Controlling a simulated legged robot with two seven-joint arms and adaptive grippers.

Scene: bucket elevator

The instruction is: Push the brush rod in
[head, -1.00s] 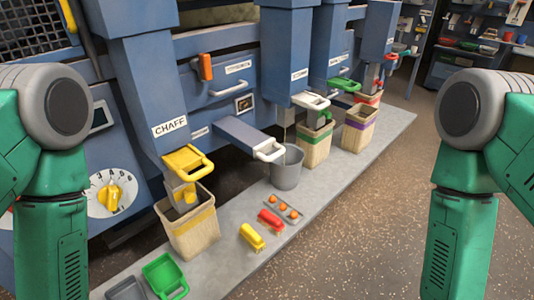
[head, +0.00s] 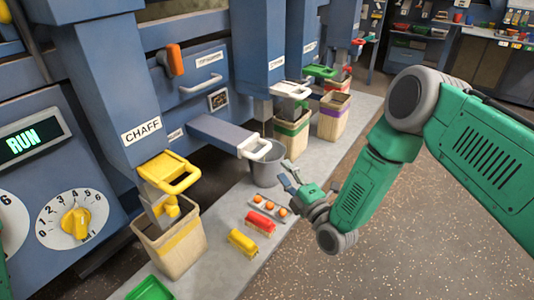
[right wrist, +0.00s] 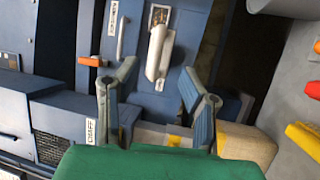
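An orange grip (head: 174,60), which looks like the end of the brush rod, stands out from the blue panel at upper left. Its label is too small to read. In the right wrist view the orange grip (right wrist: 93,61) lies left of the fingers. My right gripper (head: 287,180) is in front of the machine, near the grey bucket, well apart from the orange grip. In the right wrist view my right gripper (right wrist: 160,88) has its two fingers spread with nothing between them. My left gripper is out of view.
A yellow-handled CHAFF gate (head: 168,173) stands above a bin (head: 175,249). The grey bucket (head: 267,167), a red scoop (head: 260,222) and a yellow scoop (head: 243,243) are on the slab.

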